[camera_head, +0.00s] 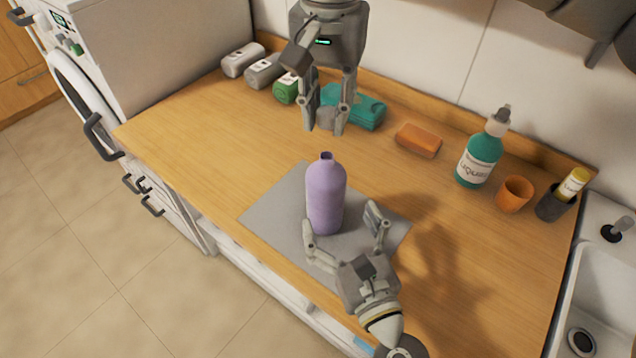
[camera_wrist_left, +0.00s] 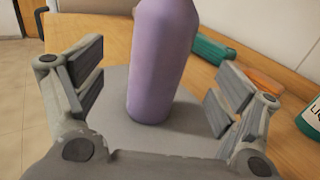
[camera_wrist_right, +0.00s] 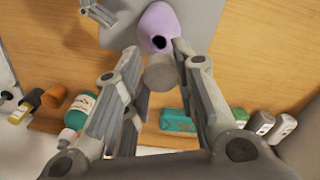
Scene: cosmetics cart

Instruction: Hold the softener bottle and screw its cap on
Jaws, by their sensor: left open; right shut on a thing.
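The purple softener bottle (camera_head: 325,197) stands upright and uncapped on a grey mat (camera_head: 272,215), its narrow dark mouth showing at the top. My left gripper (camera_head: 341,224) is open at the bottle's near side; in the left wrist view the bottle (camera_wrist_left: 160,62) stands between the spread fingers, with gaps on both sides. My right gripper (camera_head: 328,112) points down behind and above the bottle, shut on the grey cap (camera_wrist_right: 160,73). In the right wrist view the cap is apart from the bottle's mouth (camera_wrist_right: 158,42). Fingers partly hide the cap in the head view.
A teal box (camera_head: 362,110), an orange block (camera_head: 418,140), a teal pump bottle (camera_head: 479,160), an orange cup (camera_head: 514,194) and a dark holder (camera_head: 553,204) line the counter's back. The sink (camera_head: 606,290) is right. The counter left of the mat is clear.

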